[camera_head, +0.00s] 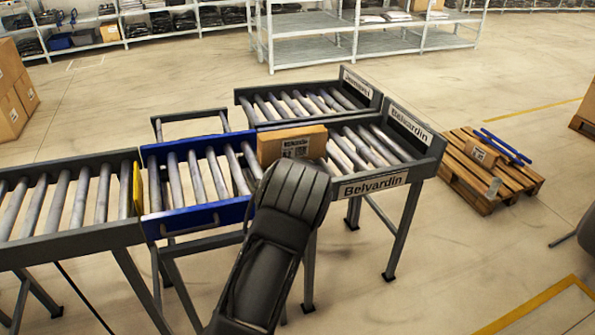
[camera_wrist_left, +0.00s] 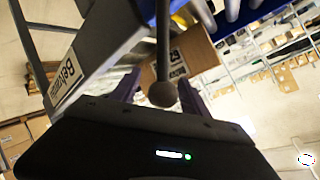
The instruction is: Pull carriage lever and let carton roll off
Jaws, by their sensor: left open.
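A brown carton (camera_head: 290,143) with a printed label sits at the right end of the blue roller carriage (camera_head: 197,218), against the right-hand roller lane marked Belvardin (camera_head: 365,140). I cannot tell how far it overlaps the lane. The carton also shows in the left wrist view (camera_wrist_left: 196,55). There a dark rod lever with a round knob (camera_wrist_left: 162,94) hangs between the fingers of my open left gripper (camera_wrist_left: 160,90), with no clear grip on it. In the head view my dark left arm covers the fingers and lever. My right gripper is not in view.
A roller conveyor (camera_head: 62,195) with a yellow plate (camera_head: 137,187) at its end adjoins the carriage on the left. Another roller lane (camera_head: 305,100) lies behind. A wooden pallet (camera_head: 490,180) stands at right on open floor. Shelves (camera_head: 360,40) stand at the back.

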